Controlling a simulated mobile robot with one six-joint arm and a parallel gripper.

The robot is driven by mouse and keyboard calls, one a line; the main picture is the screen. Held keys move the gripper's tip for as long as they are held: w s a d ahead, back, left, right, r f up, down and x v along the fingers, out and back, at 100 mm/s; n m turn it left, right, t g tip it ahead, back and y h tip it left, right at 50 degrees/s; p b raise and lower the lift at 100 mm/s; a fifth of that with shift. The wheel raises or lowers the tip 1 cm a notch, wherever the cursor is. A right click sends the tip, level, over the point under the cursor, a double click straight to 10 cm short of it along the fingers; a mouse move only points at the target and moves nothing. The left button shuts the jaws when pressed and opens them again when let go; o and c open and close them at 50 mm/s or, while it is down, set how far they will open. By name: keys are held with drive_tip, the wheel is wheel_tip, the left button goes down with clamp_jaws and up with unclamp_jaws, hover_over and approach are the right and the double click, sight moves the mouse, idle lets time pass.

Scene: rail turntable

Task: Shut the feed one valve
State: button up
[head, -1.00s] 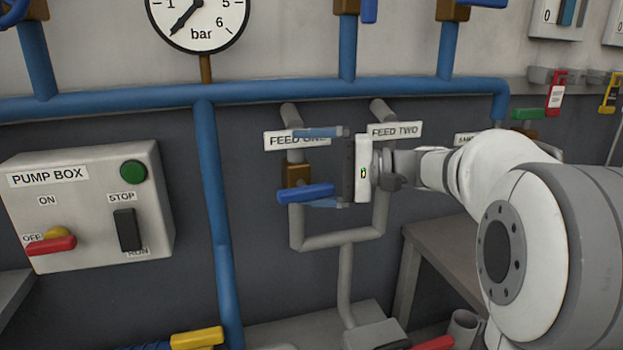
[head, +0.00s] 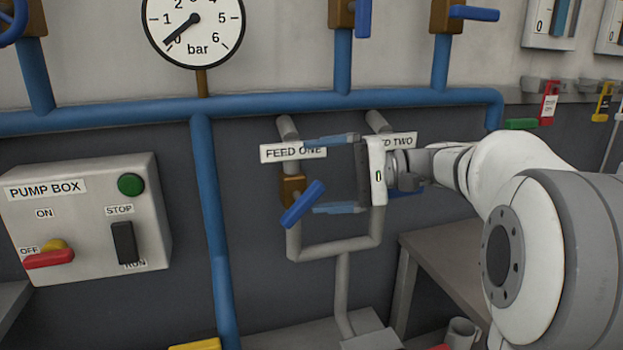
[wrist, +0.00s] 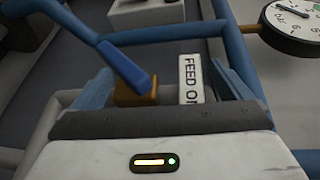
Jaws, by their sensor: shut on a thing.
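The feed one valve is a brown body (head: 292,190) with a blue lever (head: 303,204), under the FEED ONE label (head: 293,152) in the head view. The lever slants, upper end to the right. My gripper (head: 310,176) reaches in from the right, its two blue fingers above and below the lever's upper part. In the wrist view the lever (wrist: 124,66) and brown body (wrist: 135,92) lie between the spread fingers of my gripper (wrist: 158,72).
The feed two valve's blue lever (head: 408,192) is mostly hidden behind my gripper. The pump box (head: 85,218) stands left, past a blue vertical pipe (head: 212,230). A pressure gauge (head: 193,25) hangs above, needle near 0. A grey bench (head: 450,255) is below right.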

drive_tip(key=shift+s+d+r, duration=0.4)
drive_tip(key=shift+r, duration=0.15)
drive_tip(key=c, duration=0.8)
drive_tip(key=shift+s+d, duration=0.1)
drive_tip(key=shift+c, duration=0.2)
drive_tip(key=shift+f+p+v, duration=0.15)
drive_tip(key=shift+p+v, duration=0.05)
drive_tip(key=shift+v, duration=1.05)
drive_tip(key=shift+f+p+v, duration=0.15)
drive_tip(key=shift+f+v, duration=0.05)
drive_tip(key=shift+v, duration=1)
